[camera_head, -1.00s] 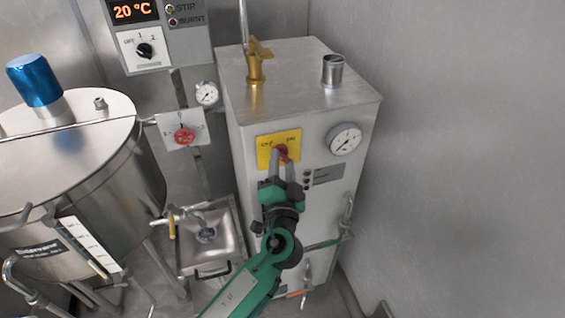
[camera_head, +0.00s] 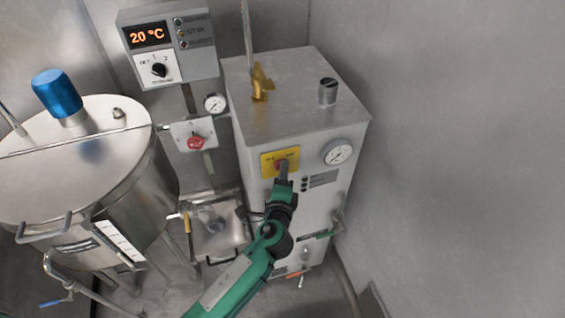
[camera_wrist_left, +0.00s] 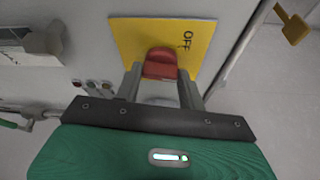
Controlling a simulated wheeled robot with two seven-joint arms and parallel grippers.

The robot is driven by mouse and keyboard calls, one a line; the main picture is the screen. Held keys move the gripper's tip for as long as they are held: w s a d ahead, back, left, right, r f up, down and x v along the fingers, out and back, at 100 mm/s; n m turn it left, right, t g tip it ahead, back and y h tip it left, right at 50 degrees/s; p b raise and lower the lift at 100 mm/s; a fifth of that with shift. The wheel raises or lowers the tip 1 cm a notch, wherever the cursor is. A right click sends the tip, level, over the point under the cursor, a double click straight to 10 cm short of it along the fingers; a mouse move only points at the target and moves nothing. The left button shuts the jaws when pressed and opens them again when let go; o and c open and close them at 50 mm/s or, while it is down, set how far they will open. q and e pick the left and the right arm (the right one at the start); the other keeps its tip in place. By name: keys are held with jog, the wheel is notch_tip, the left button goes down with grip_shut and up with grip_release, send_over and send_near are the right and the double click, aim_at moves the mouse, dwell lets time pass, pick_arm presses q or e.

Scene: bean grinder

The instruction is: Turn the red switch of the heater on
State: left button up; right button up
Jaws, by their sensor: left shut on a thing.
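The heater (camera_head: 300,125) is a tall light-grey metal box in the head view. On its front is a yellow plate (camera_head: 268,160) with a red switch (camera_head: 281,164). In the left wrist view the red switch (camera_wrist_left: 160,65) sits on the yellow plate (camera_wrist_left: 128,38), with the word OFF printed beside it. My left gripper (camera_head: 284,172) is at the switch and shut on it. In the wrist view its fingers (camera_wrist_left: 160,84) flank the switch. In the head view the fingers partly hide the switch, and its exact angle is hard to tell.
A gauge (camera_head: 337,152) sits right of the plate, with small indicator lights below it. A steel tank (camera_head: 75,165) with a blue motor (camera_head: 57,93) stands at left. A control box (camera_head: 166,45) reads 20 °C. A sink (camera_head: 222,240) lies left of the heater. A bare wall (camera_head: 460,150) is at right.

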pick_arm(q)
jog(key=shift+d+r+m+g+y+p, duration=0.1)
jog(key=shift+m+g+y+p, duration=0.45)
jog(key=shift+m+p, duration=1.05)
jog(key=shift+r+m+g+y+p, duration=0.1)
jog(key=shift+m+g+y+p, duration=0.4)
jog(key=shift+m+p, duration=1.05)
pick_arm(e)
notch_tip(320, 180, up, 8)
jog(key=shift+r+p, duration=0.25)
jog(key=shift+p, duration=0.1)
pick_arm(q)
jog(key=shift+n, duration=0.25)
jog(key=o, duration=1)
jog(key=shift+s, duration=0.1)
